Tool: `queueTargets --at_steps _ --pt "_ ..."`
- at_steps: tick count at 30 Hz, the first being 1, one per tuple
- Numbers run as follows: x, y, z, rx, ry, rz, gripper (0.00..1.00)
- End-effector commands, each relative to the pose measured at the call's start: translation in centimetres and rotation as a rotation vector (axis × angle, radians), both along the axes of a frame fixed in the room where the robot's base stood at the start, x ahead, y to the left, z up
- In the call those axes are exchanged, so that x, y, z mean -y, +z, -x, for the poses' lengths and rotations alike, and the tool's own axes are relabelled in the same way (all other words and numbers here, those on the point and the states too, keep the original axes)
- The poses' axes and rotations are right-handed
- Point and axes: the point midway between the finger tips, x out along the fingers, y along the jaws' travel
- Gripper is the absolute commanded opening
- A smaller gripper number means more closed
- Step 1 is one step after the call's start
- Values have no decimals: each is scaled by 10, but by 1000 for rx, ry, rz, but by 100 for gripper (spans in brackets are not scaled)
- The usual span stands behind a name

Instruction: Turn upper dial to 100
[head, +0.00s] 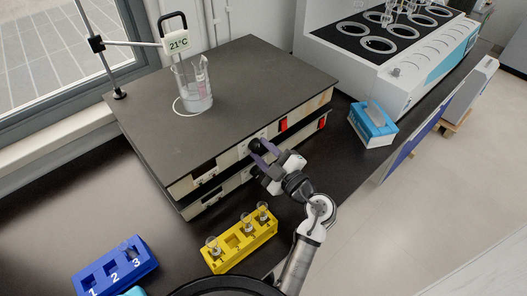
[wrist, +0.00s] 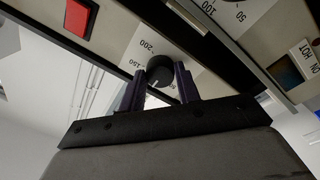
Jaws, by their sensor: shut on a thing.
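The upper dial is a round black knob (wrist: 160,69) on a pale front panel in the wrist view, with 200 and 150 printed around it upside down. My gripper (wrist: 159,82) has its two purple fingers on either side of this knob, shut on it. In the head view my gripper (head: 263,147) reaches the front of the upper hot plate (head: 215,95), and its fingers mostly hide the dial. The knob's exact setting cannot be read. A second scale (wrist: 230,14) with 50 and 100 shows in the wrist view, beyond a gap between the units.
A beaker (head: 194,88) with a thermometer showing 21°C stands on the top plate. A yellow rack (head: 241,247) with flasks stands in front, close to my arm. A blue numbered rack (head: 115,267) is at front left; a tissue box (head: 372,124) is to the right.

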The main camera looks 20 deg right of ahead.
Motion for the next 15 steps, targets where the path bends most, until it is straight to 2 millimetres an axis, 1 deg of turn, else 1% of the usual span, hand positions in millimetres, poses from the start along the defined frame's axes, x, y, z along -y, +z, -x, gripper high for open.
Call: queueTargets --at_steps 12,13,15 --pt "1 -1 0 -3 -4 -6 10" --pt "1 -1 0 -3 -4 -6 35" --pt "1 -1 0 -3 -3 -4 44"
